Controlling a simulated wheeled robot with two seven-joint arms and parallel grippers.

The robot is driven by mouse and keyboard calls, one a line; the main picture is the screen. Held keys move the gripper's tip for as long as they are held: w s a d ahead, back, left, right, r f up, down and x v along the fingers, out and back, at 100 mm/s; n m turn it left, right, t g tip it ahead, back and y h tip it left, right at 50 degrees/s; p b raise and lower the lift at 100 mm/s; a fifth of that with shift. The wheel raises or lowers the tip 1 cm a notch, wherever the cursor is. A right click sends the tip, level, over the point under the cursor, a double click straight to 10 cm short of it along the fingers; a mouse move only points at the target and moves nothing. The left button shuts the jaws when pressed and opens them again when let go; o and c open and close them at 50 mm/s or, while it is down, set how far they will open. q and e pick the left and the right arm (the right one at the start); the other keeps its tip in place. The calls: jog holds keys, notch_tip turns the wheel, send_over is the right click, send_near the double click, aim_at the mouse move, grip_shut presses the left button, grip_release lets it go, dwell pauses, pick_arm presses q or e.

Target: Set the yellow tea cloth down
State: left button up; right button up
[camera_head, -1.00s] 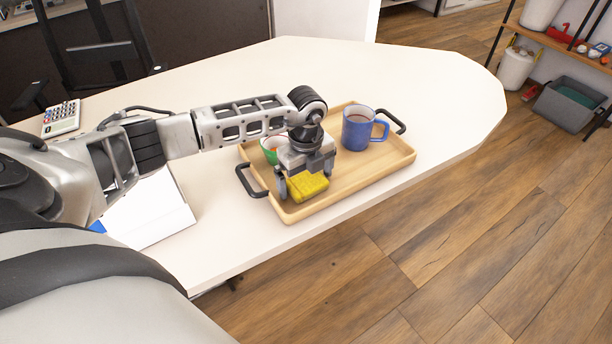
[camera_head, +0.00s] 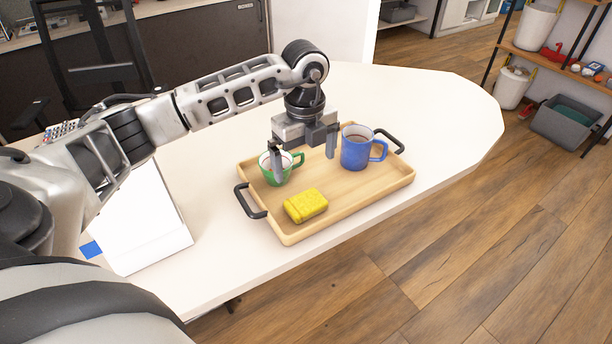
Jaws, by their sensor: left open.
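The yellow tea cloth (camera_head: 306,205), a small folded block, lies in the near left part of the wooden tray (camera_head: 345,204). My left gripper (camera_head: 304,154) is open and empty. It hangs above the tray, higher than the cloth and apart from it. Its left finger overlaps the green cup (camera_head: 279,174) in the picture; whether they touch I cannot tell. My right gripper is not in view.
A blue mug (camera_head: 357,149) stands on the tray's far right part, close to my left gripper's right finger. The tray has black handles at both ends. A white box-like object (camera_head: 140,225) lies left of the tray. The white table (camera_head: 440,115) is clear to the right.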

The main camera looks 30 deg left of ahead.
pick_arm(q)
jog(key=s+d+f+m+h, duration=0.1)
jog(key=s+d+h, duration=0.15)
jog(key=d, duration=0.45)
jog(key=s+d+f+m+g+h, duration=0.1)
jog(key=s+d+m+h, duration=0.1)
jog(key=d+h, duration=0.3)
jog(key=s+d+f+m+h, duration=0.1)
jog(key=s+d+h, duration=0.15)
jog(key=d, duration=0.55)
jog(key=s+d+r+n+t+h, duration=0.1)
jog(key=d+r+n+t+h, duration=0.2)
jog(key=d+r+t+h, duration=0.4)
jog(key=w+a+f+n+t+y, duration=0.1)
jog(key=a+f+n+t+y, duration=0.8)
jog(key=n, duration=0.8)
jog(key=s+a+f+n+g+y, duration=0.3)
jog(key=s+f+n+g+y, duration=0.1)
jog(key=s+f, duration=0.6)
jog(key=shift+s+a+f+g+y, duration=0.15)
jog(key=shift+f+g+y, duration=0.15)
jog(key=shift+f+y, duration=0.35)
